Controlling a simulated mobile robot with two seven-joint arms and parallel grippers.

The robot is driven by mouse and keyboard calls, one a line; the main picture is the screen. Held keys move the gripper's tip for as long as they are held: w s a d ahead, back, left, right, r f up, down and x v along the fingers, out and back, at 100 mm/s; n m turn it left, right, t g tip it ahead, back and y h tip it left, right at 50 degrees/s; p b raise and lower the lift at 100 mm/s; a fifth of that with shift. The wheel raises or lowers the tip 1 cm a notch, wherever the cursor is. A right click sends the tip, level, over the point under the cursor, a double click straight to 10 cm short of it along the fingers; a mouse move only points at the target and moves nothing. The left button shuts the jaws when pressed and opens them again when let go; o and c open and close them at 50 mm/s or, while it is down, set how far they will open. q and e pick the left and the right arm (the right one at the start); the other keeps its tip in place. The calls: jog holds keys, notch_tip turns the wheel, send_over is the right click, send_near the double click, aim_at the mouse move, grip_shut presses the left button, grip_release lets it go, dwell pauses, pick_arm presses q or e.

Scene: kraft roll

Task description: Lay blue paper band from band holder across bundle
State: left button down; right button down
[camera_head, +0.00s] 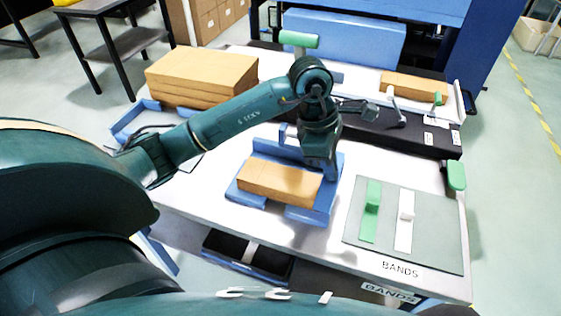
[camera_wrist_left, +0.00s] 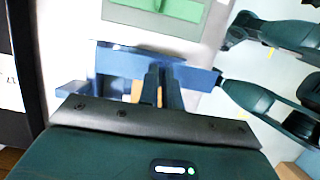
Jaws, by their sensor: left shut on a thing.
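The brown kraft bundle (camera_head: 278,183) lies in a blue tray (camera_head: 246,196) at the middle of the white table. My left gripper (camera_head: 326,172) points down at the bundle's right end, by the tray's right back part. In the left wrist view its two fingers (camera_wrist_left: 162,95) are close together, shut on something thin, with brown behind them. I take this to be the blue paper band, but cannot separate it from the blue tray (camera_wrist_left: 120,60). The band holder (camera_head: 435,245) at right shows a green band (camera_head: 371,205) and a white band (camera_head: 405,225), no blue one.
A stack of brown sheets (camera_head: 200,77) stands at the back left. A dark conveyor (camera_head: 420,140) runs behind the tray. A green-topped post (camera_head: 456,176) stands at the table's right edge. Bare table lies between tray and band holder.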

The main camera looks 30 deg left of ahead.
pick_arm(q)
jog(key=a, duration=0.3)
jog(key=s+a+p, duration=0.1)
jog(key=a, duration=0.2)
jog(key=s+a, duration=0.1)
jog(key=a, duration=0.3)
jog(key=shift+s+a, duration=0.1)
jog(key=shift+s, duration=0.15)
notch_tip(320, 180, down, 3)
jog(key=shift+f+p, duration=0.1)
jog(key=shift+p, duration=0.45)
jog(key=shift+f, duration=0.3)
jog(key=c, duration=1.8)
grip_release()
jog(key=shift+o, duration=1.1)
jog(key=shift+r, duration=0.15)
jog(key=b+v, duration=0.1)
jog(key=v, duration=1.1)
pick_arm(e)
jog(key=shift+r, duration=0.45)
